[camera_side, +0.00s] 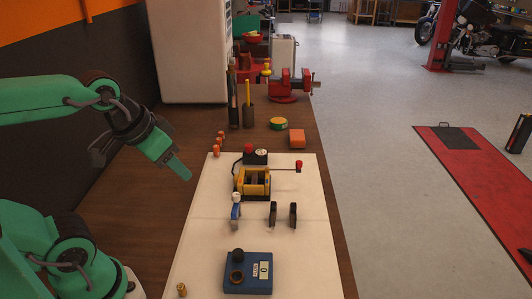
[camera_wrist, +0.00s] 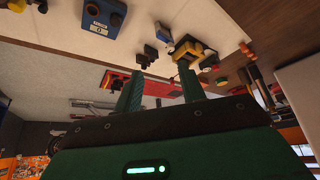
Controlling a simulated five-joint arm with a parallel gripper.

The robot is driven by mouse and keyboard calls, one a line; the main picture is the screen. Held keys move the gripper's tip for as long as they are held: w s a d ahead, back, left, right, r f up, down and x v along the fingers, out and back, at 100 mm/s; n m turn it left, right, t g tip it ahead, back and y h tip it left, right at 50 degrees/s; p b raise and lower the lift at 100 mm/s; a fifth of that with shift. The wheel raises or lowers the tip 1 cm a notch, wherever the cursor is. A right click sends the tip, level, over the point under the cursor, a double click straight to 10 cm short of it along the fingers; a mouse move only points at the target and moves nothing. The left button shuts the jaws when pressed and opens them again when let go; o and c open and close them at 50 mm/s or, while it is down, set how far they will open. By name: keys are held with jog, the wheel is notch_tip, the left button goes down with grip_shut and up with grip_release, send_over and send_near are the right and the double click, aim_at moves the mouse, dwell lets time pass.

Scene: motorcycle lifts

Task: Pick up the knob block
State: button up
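I cannot tell for certain which piece is the knob block. A small blue upright block with a white rounded top (camera_side: 235,212) stands on the white work mat (camera_side: 205,238), left of two thin dark upright pieces (camera_side: 282,215). A blue box with a display, a dark knob and a ring on top (camera_side: 248,272) sits nearer the front; it also shows in the wrist view (camera_wrist: 103,15). My gripper (camera_side: 184,172) hangs above and left of the mat, apart from these pieces. In the wrist view my gripper's two green fingers (camera_wrist: 160,68) are spread, with nothing between them.
A yellow device with a red-tipped lever (camera_side: 252,182) and a black box with a red button (camera_side: 250,156) stand behind. A small brass piece (camera_side: 182,290) is at front left.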

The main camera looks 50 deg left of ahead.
jog(key=w, duration=0.1)
jog(key=n+g, duration=0.5)
jog(key=n, duration=0.3)
send_over(235, 209)
jog(key=f, duration=1.5)
jog(key=shift+s+a, duration=0.1)
jog(key=shift+s, duration=0.1)
jog(key=shift+w+f+g, duration=0.15)
jog(key=shift+f+g, duration=0.15)
jog(key=shift+f, duration=1.5)
jog(key=shift+f, duration=0.1)
jog(key=shift+f, duration=2.5)
grip_shut()
